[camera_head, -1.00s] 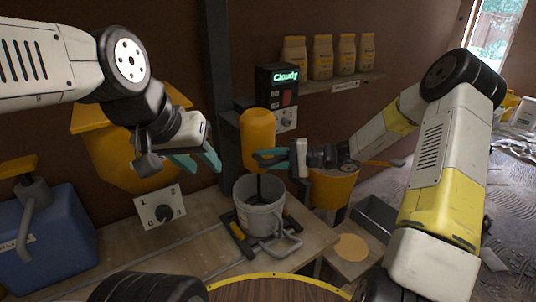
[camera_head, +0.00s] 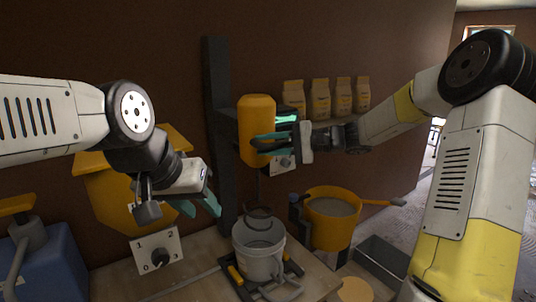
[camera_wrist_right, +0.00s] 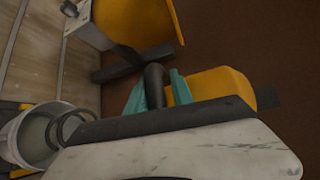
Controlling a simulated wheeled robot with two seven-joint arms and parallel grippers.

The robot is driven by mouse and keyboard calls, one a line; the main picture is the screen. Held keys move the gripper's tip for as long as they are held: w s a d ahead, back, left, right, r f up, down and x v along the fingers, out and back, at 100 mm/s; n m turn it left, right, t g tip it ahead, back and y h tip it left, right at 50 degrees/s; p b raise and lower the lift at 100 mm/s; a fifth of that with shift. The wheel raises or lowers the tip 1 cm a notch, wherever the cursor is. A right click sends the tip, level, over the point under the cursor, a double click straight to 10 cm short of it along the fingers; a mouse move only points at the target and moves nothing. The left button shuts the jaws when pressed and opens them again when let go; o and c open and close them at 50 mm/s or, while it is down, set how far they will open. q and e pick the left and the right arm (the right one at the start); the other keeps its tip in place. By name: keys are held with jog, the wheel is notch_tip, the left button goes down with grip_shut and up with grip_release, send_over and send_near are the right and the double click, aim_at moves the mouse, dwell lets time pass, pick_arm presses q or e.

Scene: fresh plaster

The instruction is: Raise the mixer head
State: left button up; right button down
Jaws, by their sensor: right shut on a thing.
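The mixer head (camera_head: 257,128) is a yellow cylinder on a dark upright post (camera_head: 219,130). My right gripper (camera_head: 268,144) is shut on its dark handle (camera_wrist_right: 155,84), with a teal finger on either side in the right wrist view. The dark ring-shaped paddle (camera_head: 258,214) hangs below the head, around the height of the rim of the grey bucket (camera_head: 260,266). The mixer head also shows in the right wrist view (camera_wrist_right: 222,84). My left gripper (camera_head: 200,207) is open and empty, left of the post.
A yellow hopper (camera_head: 105,200) and a numbered dial plate (camera_head: 157,250) are at the left, near a blue box (camera_head: 52,275). A yellow tub (camera_head: 333,219) of grey material stands right of the bucket. Bags (camera_head: 320,98) line the wall shelf.

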aim_at(282, 143)
jog(key=c, duration=1.3)
grip_release()
jog(key=d, duration=0.5)
jog(key=s+d+r, duration=0.1)
jog(key=d, duration=0.1)
jog(key=shift+d, duration=0.35)
